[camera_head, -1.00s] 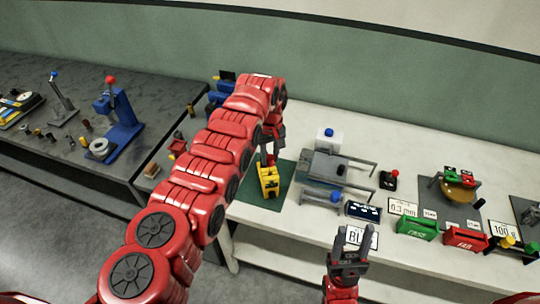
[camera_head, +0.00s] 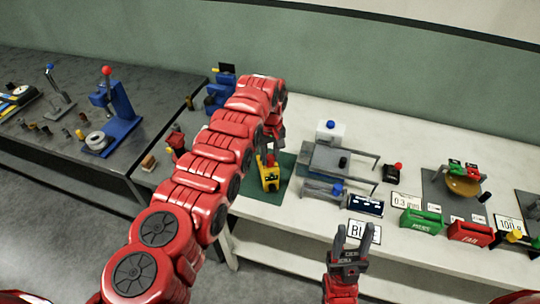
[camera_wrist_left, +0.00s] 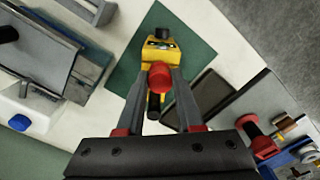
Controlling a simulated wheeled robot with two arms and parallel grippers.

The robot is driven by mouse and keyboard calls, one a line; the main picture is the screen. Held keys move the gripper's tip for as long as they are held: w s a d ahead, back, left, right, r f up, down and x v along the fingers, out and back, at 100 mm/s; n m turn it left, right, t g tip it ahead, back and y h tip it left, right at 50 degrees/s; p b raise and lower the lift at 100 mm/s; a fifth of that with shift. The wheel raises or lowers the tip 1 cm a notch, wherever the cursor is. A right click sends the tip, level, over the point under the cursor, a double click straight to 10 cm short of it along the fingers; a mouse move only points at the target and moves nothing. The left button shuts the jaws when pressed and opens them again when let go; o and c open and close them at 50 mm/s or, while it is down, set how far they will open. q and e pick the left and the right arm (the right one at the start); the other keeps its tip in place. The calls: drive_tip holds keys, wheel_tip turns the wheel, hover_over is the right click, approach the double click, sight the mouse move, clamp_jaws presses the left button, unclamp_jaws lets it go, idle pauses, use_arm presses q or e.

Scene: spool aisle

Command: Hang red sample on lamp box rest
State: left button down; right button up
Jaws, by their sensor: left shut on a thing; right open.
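My left gripper (camera_wrist_left: 160,85) is shut on a red-ended piece (camera_wrist_left: 160,77) with a dark stem, which I take to be the red sample. It is close over a yellow block (camera_wrist_left: 162,52) on a green mat; I cannot tell whether they touch. In the head view my left arm partly covers this gripper (camera_head: 272,150) and the yellow block (camera_head: 268,178). The lamp box is not certain; a white box (camera_head: 330,132) with a blue knob stands behind a grey frame with bars (camera_head: 340,165). My right gripper (camera_head: 357,236) is open and empty by the bench front.
A dark sign (camera_head: 366,204), a white label card (camera_head: 363,233), a green box (camera_head: 422,222) and a red box (camera_head: 470,233) stand along the front. A brass bowl (camera_head: 462,188) is at right. A grey side bench (camera_head: 60,110) holds a blue press (camera_head: 115,118).

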use_arm(q)
drive_tip(key=shift+f, duration=0.3)
drive_tip(key=shift+c, duration=2.4)
unclamp_jaws()
drive_tip(key=shift+r, duration=0.1)
wheel_tip(320, 180, up, 17)
drive_tip(key=p, duration=0.3)
drive_tip(key=shift+r, duration=0.1)
